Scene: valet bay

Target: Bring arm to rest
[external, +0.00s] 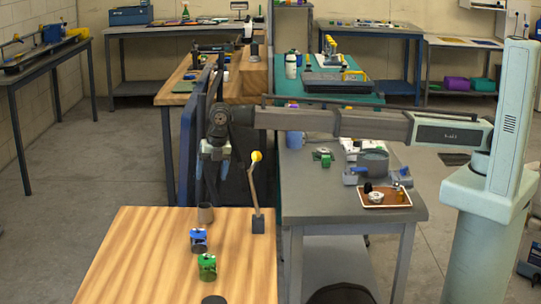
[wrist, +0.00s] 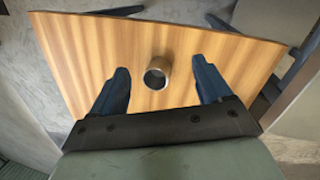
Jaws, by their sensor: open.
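My gripper (external: 213,165) hangs in the air above the far edge of the wooden table, pointing down, at the end of my outstretched arm. In the wrist view my gripper (wrist: 160,66) shows two dark blue fingers spread wide apart with nothing held between them. A small brown cup (external: 205,214) stands on the wooden table below my gripper, apart from it. The cup also shows in the wrist view (wrist: 158,73), between the fingertips in the picture but lower down on the table.
The wooden table (external: 140,255) also bears a blue item (external: 199,240), a green item (external: 207,267) and a yellow-topped lever (external: 256,180). A grey table (external: 310,205) to the right holds a small tray (external: 373,205). A dark blue panel (external: 187,140) stands behind my gripper. The front left tabletop is clear.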

